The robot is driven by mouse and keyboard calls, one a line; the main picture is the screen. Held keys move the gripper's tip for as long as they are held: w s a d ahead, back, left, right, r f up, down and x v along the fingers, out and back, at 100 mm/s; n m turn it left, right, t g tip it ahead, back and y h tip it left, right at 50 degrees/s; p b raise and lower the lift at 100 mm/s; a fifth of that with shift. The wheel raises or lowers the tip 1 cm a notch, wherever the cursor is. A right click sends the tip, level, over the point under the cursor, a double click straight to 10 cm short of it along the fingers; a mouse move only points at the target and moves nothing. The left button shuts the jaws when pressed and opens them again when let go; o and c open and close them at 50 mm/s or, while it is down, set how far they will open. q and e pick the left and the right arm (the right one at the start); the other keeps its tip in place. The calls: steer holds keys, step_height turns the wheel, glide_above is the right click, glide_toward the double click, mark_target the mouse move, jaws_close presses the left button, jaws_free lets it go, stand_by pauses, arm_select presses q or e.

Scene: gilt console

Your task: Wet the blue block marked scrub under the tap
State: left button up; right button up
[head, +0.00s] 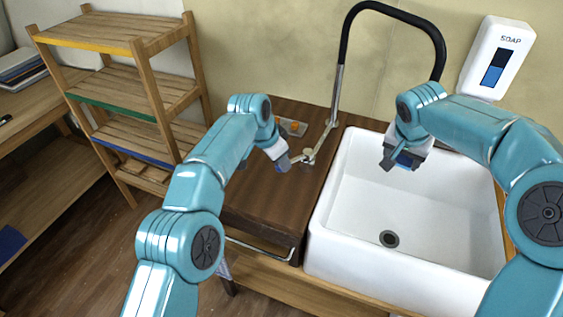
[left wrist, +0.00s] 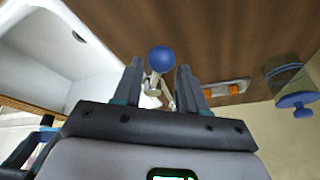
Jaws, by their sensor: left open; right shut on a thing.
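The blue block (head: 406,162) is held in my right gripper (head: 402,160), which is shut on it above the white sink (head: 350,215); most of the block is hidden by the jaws. The tap (head: 337,95) has a steel stem and a black arched spout that comes down behind my right wrist. No water shows. My left gripper (head: 284,163) is open at the tap's lever. In the left wrist view the lever's blue ball knob (left wrist: 161,59) shows between the two open fingers (left wrist: 158,75). I cannot tell whether they touch it. The scrub mark is not readable.
A soap dispenser (head: 497,58) hangs on the wall at the right. A small tray with orange pieces (head: 295,126) lies behind my left gripper. A blue-lidded jar (left wrist: 290,90) stands near it. A wooden shelf (head: 125,95) is at the left. The sink's drain (head: 389,239) is clear.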

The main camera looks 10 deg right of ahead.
arm_select(q)
steer(key=shift+x, duration=1.35)
jaws_close()
steer(key=shift+s+d+r+n+t+y, duration=0.15)
steer(key=shift+s+d+n, duration=0.15)
steer(key=shift+s+n, duration=0.25)
steer(key=shift+s+d+f+n+t+y, duration=0.15)
steer(key=shift+s+d+n, duration=0.15)
steer(key=shift+n, duration=0.35)
steer(key=shift+r, duration=0.1)
jaws_free()
steer(key=v, duration=1.2)
steer(key=shift+s, duration=0.1)
